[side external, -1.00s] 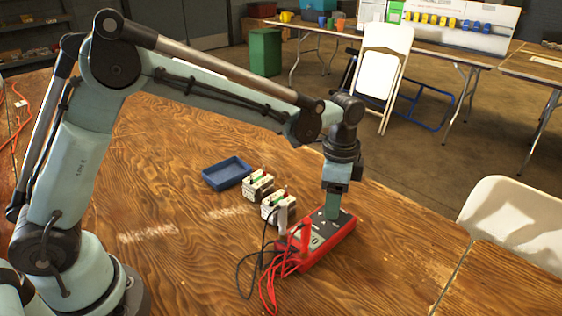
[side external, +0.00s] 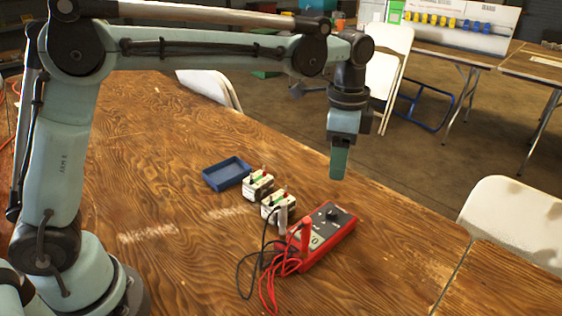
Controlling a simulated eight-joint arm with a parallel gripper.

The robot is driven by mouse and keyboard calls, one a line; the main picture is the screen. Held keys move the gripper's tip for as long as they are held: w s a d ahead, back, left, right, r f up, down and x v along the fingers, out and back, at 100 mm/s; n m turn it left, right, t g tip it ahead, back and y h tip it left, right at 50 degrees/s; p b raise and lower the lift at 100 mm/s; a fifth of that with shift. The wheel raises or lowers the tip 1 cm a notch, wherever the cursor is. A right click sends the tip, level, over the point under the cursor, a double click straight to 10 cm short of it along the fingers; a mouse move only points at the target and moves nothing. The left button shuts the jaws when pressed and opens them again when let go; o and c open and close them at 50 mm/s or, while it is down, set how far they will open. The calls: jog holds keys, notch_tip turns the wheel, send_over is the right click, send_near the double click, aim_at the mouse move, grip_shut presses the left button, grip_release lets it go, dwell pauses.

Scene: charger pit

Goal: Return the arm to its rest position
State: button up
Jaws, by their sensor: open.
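My gripper (side external: 339,172) points straight down in the side external view. It hangs in the air above the far end of the red multimeter (side external: 328,243), apart from it. The gripper is open, with nothing seen in it; the gap between its fingers is hard to see from this side. My arm reaches across the table from the left, its forearm nearly level. The meter lies on the wooden table with its dark face up and its dial in view.
Red and black leads (side external: 268,262) lie at the meter's near end. Two small white battery-like blocks (side external: 277,206) and a blue tray (side external: 226,174) stand to its left. White folding chairs (side external: 515,222) stand around the table. The table's left front (side external: 180,265) is mostly clear.

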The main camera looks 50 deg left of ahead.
jog(key=s+a+f+n+t, duration=0.2)
jog(key=s+a+n+t, duration=0.5)
jog(key=s+a+n, duration=0.5)
jog(key=s+a, duration=0.1)
jog(key=s, duration=0.2)
jog(key=shift+s+a+f, duration=0.15)
jog(key=shift+s+a, duration=0.1)
jog(key=shift+s, duration=0.05)
